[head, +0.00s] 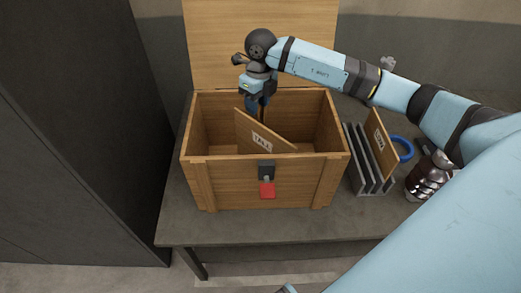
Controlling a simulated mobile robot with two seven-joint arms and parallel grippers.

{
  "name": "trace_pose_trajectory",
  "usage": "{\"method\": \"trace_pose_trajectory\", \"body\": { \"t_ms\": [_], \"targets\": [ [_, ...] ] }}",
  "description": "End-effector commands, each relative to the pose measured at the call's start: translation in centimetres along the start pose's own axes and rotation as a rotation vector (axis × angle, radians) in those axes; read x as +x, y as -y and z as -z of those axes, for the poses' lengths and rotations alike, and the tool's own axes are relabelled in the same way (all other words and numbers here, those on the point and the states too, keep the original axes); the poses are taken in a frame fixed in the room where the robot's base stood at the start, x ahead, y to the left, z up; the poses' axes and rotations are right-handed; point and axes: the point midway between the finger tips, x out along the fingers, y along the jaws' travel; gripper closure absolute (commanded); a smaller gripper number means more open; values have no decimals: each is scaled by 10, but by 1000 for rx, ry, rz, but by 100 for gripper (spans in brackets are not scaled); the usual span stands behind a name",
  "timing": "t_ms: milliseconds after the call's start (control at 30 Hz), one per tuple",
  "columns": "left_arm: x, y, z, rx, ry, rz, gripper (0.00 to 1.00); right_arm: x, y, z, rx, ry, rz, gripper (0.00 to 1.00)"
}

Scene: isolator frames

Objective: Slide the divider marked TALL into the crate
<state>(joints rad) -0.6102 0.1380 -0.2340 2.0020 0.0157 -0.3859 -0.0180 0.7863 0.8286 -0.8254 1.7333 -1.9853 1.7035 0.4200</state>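The wooden crate (227,187) stands on the table with its lid (215,45) raised at the back. The divider marked TALL (252,128) is a thin wooden panel inside the crate opening, set at a slant, its label facing the front. Its lower part is hidden behind the crate's front wall. My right gripper (261,107) is over the crate, pointing down at the divider's upper edge. Its fingertips are small and partly hidden, and it seems closed on the divider. My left gripper is not in view.
A grey slotted rack (362,170) right of the crate holds another labelled wooden panel (378,143). A blue ring (403,148) and a shiny dark metallic object (428,177) lie further right. A red tag (267,190) hangs at the crate's front latch. A dark cabinet (75,120) stands left of the table.

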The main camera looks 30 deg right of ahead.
Motion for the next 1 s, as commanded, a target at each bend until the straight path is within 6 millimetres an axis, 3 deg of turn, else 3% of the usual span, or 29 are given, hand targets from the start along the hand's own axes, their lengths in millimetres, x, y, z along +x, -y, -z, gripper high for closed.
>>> {"method": "trace_pose_trajectory", "body": {
  "t_ms": [67, 167, 500, 767, 1000],
  "targets": [
    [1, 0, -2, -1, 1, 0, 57, -6, 14, 0, 17, -8, 61, 61],
    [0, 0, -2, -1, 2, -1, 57, 0, 20, 0, 25, -15, 83, 61],
    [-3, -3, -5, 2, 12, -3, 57, 62, 24, 1, 24, -13, 78, 61],
    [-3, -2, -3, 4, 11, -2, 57, 82, 27, 1, 22, -12, 77, 61],
    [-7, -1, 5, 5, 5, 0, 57, 116, 35, 0, 23, -13, 75, 61]
  ]
}}
